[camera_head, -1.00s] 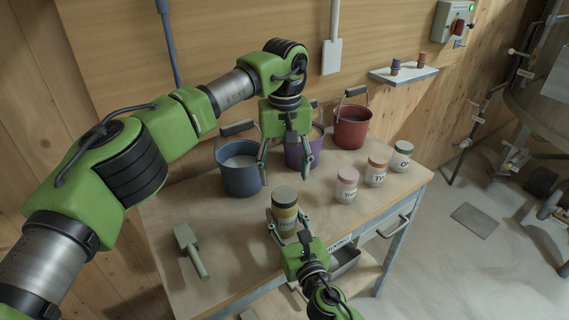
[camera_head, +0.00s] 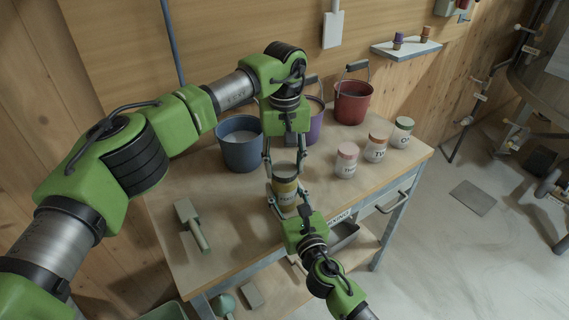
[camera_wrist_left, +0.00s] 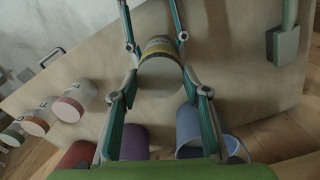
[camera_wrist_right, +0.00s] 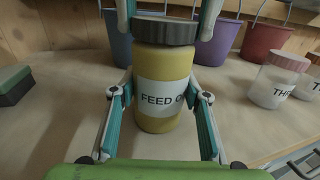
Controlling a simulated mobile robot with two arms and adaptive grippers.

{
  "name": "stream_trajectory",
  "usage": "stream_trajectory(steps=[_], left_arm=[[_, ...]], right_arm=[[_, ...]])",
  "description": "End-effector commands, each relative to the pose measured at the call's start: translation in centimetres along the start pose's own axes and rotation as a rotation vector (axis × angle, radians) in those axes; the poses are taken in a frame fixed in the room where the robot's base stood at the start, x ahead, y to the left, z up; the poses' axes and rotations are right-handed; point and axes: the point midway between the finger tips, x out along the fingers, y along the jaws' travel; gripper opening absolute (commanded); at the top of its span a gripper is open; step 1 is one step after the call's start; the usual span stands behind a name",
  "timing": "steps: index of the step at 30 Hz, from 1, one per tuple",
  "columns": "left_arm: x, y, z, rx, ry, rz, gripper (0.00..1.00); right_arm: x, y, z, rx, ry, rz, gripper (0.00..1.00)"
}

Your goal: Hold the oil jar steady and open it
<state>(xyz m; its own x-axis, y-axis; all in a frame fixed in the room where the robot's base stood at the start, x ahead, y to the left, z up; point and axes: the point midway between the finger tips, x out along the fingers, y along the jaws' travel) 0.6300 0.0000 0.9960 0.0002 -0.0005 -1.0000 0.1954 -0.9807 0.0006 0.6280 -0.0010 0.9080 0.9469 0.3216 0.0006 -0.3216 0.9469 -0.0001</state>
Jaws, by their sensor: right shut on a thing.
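The oil jar (camera_head: 285,192) is yellow with a dark grey lid (camera_head: 284,171) and stands upright near the front of the bench. Its white label, partly readable as "FEED O", faces me in the right wrist view (camera_wrist_right: 162,97). My right gripper (camera_head: 289,199) is shut on the jar's body from the front. My left gripper (camera_head: 285,168) points down from above, its fingers open on either side of the lid. In the left wrist view the lid (camera_wrist_left: 160,79) lies between the left fingers, with a gap visible at each side. The lid is on the jar.
Pink-, orange- and green-lidded jars (camera_head: 346,162) (camera_head: 376,148) (camera_head: 401,133) stand to the right. Blue, purple and red buckets (camera_head: 240,152) (camera_head: 315,124) (camera_head: 351,103) stand behind. The bench (camera_head: 240,235) is clear around the oil jar.

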Motion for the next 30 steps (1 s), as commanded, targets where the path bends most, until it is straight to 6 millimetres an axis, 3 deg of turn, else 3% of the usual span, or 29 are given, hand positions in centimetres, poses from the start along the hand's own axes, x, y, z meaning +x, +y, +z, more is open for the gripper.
stream_trajectory(steps=[5,8,30], left_arm=[[0.0,-0.03,-0.02,-0.04,0.001,-0.001,0.17],[-0.03,-0.05,-0.04,-0.162,0.001,-0.001,0.17],[-0.1,-0.05,0.05,-1.631,0.0,-0.001,0.17]], right_arm=[[-0.07,-0.01,-0.28,0.0,0.005,0.0,0.0],[-0.07,-0.01,-0.28,0.0,0.005,0.0,0.0],[-0.06,-0.04,-0.3,0.001,0.005,-0.001,0.0]])
